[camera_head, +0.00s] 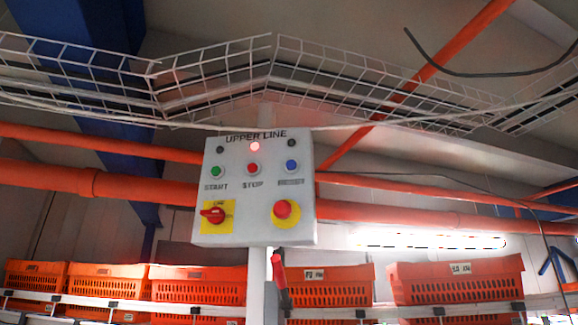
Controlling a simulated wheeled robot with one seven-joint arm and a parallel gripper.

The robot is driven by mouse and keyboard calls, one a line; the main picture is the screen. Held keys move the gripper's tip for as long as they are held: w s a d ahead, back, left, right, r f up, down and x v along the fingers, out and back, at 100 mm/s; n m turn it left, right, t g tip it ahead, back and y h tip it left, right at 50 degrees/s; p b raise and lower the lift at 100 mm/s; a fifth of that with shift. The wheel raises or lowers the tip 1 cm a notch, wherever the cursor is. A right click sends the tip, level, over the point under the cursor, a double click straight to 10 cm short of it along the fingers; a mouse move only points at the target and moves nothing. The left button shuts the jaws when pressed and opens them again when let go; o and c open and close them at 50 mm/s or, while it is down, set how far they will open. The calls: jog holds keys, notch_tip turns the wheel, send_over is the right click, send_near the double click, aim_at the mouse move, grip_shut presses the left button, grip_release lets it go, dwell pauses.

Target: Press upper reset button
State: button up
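A grey control box (256,213) headed "UPPER LINE" stands on a pale post in the middle of the view. Its blue button (291,165) is at the upper right, over a label too blurred to read surely. The red stop button (252,168) is left of it, and the green start button (217,171) is at the far left. A red lamp (255,146) glows at the top. A red rotary switch (214,215) on yellow and a red mushroom button (283,209) on yellow sit below. I cannot make out my gripper anywhere.
A red and dark upright object (281,284), unclear in kind, is just below the box by the post. Orange totes (455,282) line a rack behind. Orange pipes (130,186) and a wire cable tray (365,85) run behind and above. The space before the box looks clear.

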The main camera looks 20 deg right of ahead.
dwell(0.3)
grip_shut()
dwell(1.6)
